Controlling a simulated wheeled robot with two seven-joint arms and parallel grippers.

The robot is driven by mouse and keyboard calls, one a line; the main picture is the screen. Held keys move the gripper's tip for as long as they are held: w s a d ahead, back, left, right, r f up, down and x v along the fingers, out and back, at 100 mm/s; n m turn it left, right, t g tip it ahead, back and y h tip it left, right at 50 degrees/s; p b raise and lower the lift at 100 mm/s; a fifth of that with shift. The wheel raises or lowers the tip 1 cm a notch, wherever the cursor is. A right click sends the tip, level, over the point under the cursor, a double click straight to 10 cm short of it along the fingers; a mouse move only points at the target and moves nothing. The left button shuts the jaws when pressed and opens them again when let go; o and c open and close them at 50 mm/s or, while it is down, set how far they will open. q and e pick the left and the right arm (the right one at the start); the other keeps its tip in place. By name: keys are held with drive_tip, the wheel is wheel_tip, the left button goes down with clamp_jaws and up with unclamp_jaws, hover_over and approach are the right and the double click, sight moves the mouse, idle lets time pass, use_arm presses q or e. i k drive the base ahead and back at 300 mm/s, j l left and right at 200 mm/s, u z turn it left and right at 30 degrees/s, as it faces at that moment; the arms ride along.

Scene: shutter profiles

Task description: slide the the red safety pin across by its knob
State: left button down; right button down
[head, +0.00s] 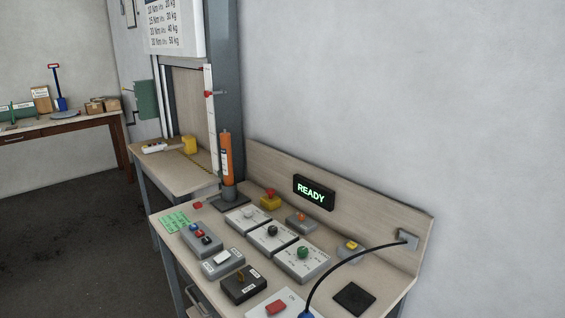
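A small red piece (213,93) sticks out sideways from the tall white scale strip (209,120) on the grey post; it may be the red safety pin, but its knob is too small to make out. Another small flat red piece (197,205) lies on the bench near the foot of the orange cylinder (226,158). I cannot tell for sure which of the two is the pin. Neither of my grippers shows in the head view.
The control bench (163,213) carries several button and knob boxes, and a lit READY sign (314,193) stands behind them. A black cable (340,258) arches over its right side. A yellow-and-white tool (188,145) lies on the lower table. Dark floor is clear at left.

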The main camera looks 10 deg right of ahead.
sight(207, 94)
drive_tip(key=i+j+z, duration=0.1)
drive_tip(key=i+j, duration=0.15)
drive_tip(key=i+j+z, duration=0.1)
drive_tip(key=i+j, duration=0.15)
drive_tip(key=j, duration=0.25)
drive_tip(key=i+j+z, duration=0.1)
drive_tip(key=i+j, duration=0.4)
drive_tip(key=j, duration=0.3)
drive_tip(key=i+j+z, duration=0.15)
drive_tip(key=j, duration=0.25)
drive_tip(key=i+j+z, duration=0.1)
drive_tip(key=i+j, duration=0.15)
drive_tip(key=j, duration=0.2)
drive_tip(key=i+j+z, duration=0.1)
drive_tip(key=j, duration=0.35)
drive_tip(key=i+j+z, duration=0.1)
drive_tip(key=i+j, duration=0.2)
drive_tip(key=j, duration=0.15)
